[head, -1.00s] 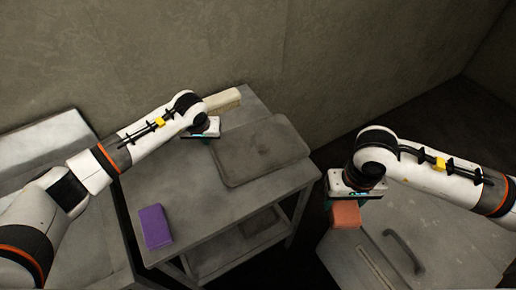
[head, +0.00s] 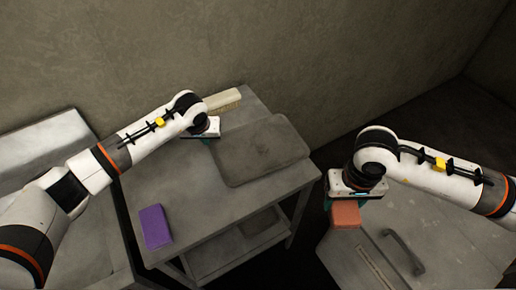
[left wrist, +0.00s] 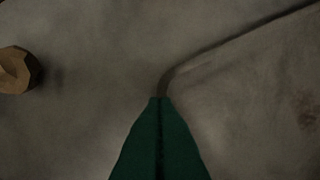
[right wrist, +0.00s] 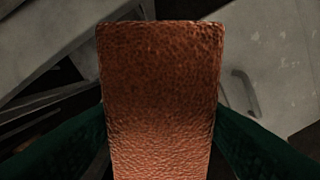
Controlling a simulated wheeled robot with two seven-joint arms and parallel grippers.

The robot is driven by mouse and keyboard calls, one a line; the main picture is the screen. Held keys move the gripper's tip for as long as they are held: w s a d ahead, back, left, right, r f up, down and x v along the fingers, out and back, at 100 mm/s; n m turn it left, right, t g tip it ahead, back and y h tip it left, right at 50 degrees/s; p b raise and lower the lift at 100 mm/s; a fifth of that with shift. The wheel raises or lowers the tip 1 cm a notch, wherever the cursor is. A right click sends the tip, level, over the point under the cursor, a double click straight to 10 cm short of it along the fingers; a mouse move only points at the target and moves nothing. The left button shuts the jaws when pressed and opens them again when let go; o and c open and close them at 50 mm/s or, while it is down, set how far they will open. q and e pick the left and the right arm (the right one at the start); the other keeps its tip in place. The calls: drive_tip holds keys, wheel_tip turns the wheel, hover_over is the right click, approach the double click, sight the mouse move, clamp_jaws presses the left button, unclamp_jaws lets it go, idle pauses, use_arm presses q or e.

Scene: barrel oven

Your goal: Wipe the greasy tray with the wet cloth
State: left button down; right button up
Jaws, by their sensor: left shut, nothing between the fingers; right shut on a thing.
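The grey tray (head: 262,150) lies flat on the table's right part. The left wrist view shows its raised edge and a brownish stain (left wrist: 308,115). My left gripper (head: 208,139) is shut and empty, just left of the tray's far left corner; its green fingertips (left wrist: 160,99) meet near the tray edge. My right gripper (head: 345,203) is shut on an orange-brown, rough-textured block (right wrist: 160,90), off to the right of the table. A flat purple block (head: 155,226) lies at the table's near left. I cannot tell which block is the cloth.
A pale brush-like block (head: 226,101) lies at the table's back, partly behind my left arm. The table (head: 190,205) has a lower shelf. A grey surface with a dark handle (head: 404,252) is below my right gripper. The table's front middle is clear.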

use_arm(q)
drive_tip(key=shift+f+b, duration=0.5)
drive_tip(key=shift+b, duration=0.05)
use_arm(e)
drive_tip(key=shift+f, duration=0.55)
use_arm(q)
drive_tip(key=shift+r, duration=0.15)
use_arm(e)
drive_tip(key=shift+r, duration=0.1)
drive_tip(key=shift+r+p, duration=1.55)
drive_tip(key=shift+p, duration=0.15)
use_arm(q)
wheel_tip(320, 180, up, 6)
drive_tip(key=shift+f, duration=0.1)
use_arm(e)
drive_tip(key=shift+f, duration=0.1)
drive_tip(key=shift+f+b, duration=0.15)
drive_tip(key=shift+b, duration=0.15)
wheel_tip(320, 180, down, 3)
drive_tip(key=b, duration=0.3)
use_arm(q)
drive_tip(key=v, duration=1.2)
